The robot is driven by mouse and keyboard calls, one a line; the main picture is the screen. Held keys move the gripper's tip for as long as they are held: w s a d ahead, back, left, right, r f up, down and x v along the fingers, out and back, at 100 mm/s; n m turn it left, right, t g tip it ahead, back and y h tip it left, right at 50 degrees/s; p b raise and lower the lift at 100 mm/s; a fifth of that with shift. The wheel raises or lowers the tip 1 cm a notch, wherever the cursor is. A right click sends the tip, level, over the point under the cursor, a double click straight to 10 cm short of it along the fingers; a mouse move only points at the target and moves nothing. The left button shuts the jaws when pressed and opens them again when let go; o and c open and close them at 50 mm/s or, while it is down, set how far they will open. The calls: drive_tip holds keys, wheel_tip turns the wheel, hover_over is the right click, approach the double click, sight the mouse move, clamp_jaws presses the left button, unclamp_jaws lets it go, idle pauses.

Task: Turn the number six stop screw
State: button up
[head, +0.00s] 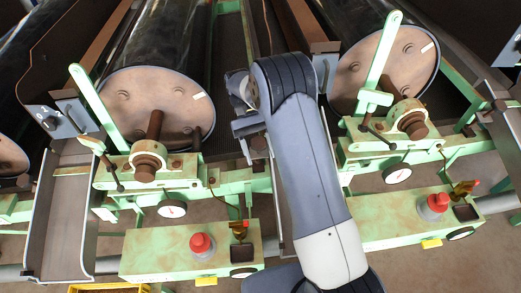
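No number is readable on any part, so I cannot tell which screw is number six. Two green drum frames show small dark rods with knobs, one on the left frame (114,174) and one on the right frame (374,133); I cannot tell whether these are stop screws. My arm rises from the bottom middle and bends over between the two frames. My gripper (254,140) seems to be at the grey wrist parts left of the arm, over the dark gap right of the left drum. Its fingers are too small and partly hidden to tell open from shut.
A left drum (130,105) and a right drum (405,70) have tan end faces and green levers. Below are dial gauges (172,211), (397,176) and green boxes with red buttons (201,243), (437,202). A metal chute (62,215) stands at left.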

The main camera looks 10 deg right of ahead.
sight(259, 144)
drive_tip(key=shift+o, duration=0.8)
drive_tip(key=shift+d, duration=0.1)
drive_tip(key=shift+w, duration=0.1)
drive_tip(key=shift+r, duration=0.1)
drive_tip(key=p+v, duration=0.3)
drive_tip(key=p, duration=0.1)
drive_tip(key=shift+r, duration=0.1)
drive_tip(key=p+v, duration=0.3)
drive_tip(key=p, duration=0.5)
drive_tip(key=shift+w+r, duration=0.1)
drive_tip(key=shift+r, duration=0.05)
drive_tip(key=shift+w+r+p, duration=0.15)
drive_tip(key=shift+w+p, duration=0.1)
drive_tip(key=shift+p, duration=0.65)
drive_tip(key=shift+w+p, duration=0.15)
drive_tip(key=shift+p, duration=0.35)
drive_tip(key=shift+w, duration=0.1)
